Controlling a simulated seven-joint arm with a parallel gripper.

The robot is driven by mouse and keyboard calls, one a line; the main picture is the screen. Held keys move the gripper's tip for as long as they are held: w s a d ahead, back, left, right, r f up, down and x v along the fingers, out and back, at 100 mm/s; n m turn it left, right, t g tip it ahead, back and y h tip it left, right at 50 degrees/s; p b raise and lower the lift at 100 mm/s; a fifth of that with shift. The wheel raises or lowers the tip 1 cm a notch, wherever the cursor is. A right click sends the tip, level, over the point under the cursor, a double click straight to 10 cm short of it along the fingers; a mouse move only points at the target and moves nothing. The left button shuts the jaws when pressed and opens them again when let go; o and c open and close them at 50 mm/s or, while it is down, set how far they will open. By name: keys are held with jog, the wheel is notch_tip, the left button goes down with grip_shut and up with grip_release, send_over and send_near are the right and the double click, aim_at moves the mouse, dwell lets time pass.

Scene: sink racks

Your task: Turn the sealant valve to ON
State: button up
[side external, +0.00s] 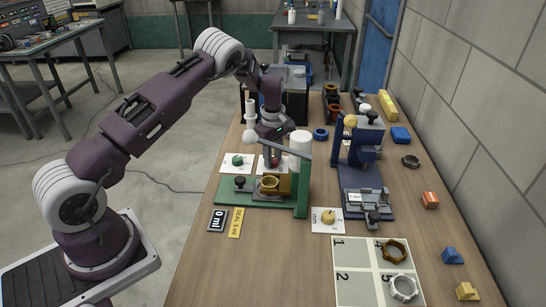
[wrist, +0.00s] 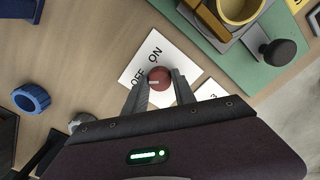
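The sealant valve is a round red knob (wrist: 161,79) on a white card (wrist: 133,71) printed OFF and ON, in the wrist view. A pale mark on the knob points left, toward the OFF side. My gripper (wrist: 159,84) is open, with one finger on each side of the knob. Small gaps seem to show between fingers and knob; contact is not clear. In the side external view my gripper (side external: 271,158) is low over the table behind the green fixture, whose parts hide most of the knob and card.
The green fixture (side external: 300,200) with a white cylinder (side external: 300,144) and a lever stands in front of my gripper. A blue press (side external: 368,150) is to its right. Another card with a green knob (side external: 238,160) lies to its left. A blue ring (wrist: 31,98) lies on the table.

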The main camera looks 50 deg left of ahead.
grip_shut()
jog(key=m, duration=0.6)
jog(key=shift+m, duration=0.3)
jog(key=m, duration=0.9)
jog(key=shift+m, duration=0.3)
jog(key=o, duration=0.7)
grip_release()
